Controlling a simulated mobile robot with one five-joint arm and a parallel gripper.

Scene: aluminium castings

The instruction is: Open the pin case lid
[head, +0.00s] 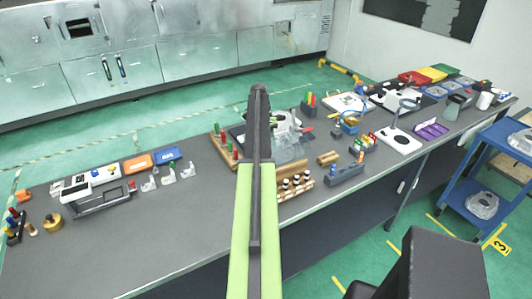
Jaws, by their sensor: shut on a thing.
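My arm reaches forward over the grey bench and its dark far end blocks the view of much of my gripper (273,121). What little shows beside the arm is small and unclear. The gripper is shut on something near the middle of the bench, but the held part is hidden. I cannot make out a pin case or its lid for certain; it may be behind my arm. A grey, partly see-through casting (289,148) sits just right of the arm. A purple case-like thing (431,131) lies farther right; whether it is open is too small to tell.
The bench (190,220) is bare at its front left. Wooden racks with pins (228,152) and bottles (296,186) flank my arm. A blue-grey block (346,175) stands right. A blue cart (463,185) stands beyond the bench's right side.

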